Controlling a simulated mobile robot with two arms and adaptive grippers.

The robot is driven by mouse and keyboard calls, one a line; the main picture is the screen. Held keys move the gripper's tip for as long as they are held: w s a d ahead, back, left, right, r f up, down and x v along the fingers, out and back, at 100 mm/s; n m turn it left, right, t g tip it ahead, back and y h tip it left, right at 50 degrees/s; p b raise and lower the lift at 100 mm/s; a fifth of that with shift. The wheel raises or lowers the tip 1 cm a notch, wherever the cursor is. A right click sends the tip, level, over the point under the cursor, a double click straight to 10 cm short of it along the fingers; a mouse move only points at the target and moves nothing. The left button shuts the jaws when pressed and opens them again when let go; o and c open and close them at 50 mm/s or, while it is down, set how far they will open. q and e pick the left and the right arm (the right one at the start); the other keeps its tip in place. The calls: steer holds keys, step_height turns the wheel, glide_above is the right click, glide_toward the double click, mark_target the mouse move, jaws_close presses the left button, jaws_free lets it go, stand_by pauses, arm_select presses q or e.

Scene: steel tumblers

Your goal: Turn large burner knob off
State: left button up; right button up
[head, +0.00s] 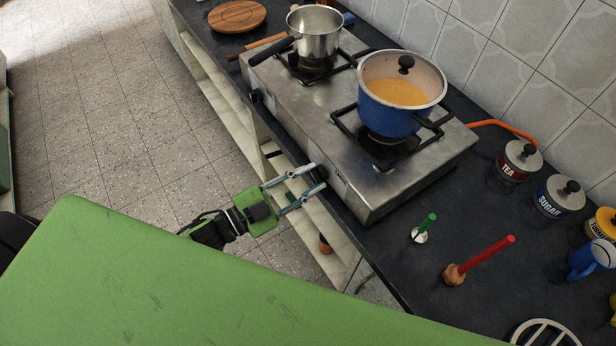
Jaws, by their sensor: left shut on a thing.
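A steel two-burner stove (300,90) stands on the dark counter. A blue pot (388,118) with yellow-orange contents sits on its nearer burner. My left gripper (317,177) reaches in from the left to the stove's front face near that burner. Its two fingers are shut on the large burner knob, which lies mostly hidden between the fingertips, so its turn angle cannot be read. A second, dark knob (256,96) shows further along the stove front. Flames cannot be made out under the pot. My right gripper is not in view.
A steel saucepan (314,38) sits on the far burner, its dark handle jutting over the stove front. Red TEA (516,163) and blue SUGAR (556,198) canisters stand at the right. Green-handled (425,228) and red-handled (482,261) utensils lie on the counter. Open shelves are below.

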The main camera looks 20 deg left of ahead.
arm_select(q)
steer(key=m, duration=0.5)
steer(key=shift+s+d+f+m, duration=0.1)
steer(key=shift+f+m, duration=0.05)
steer(key=shift+m, duration=0.15)
steer(key=m+b, duration=0.2)
steer(key=m, duration=0.3)
steer(key=shift+f+m, duration=0.15)
steer(key=shift+m, duration=0.15)
steer(key=o, duration=1.1)
steer(key=v, duration=1.2)
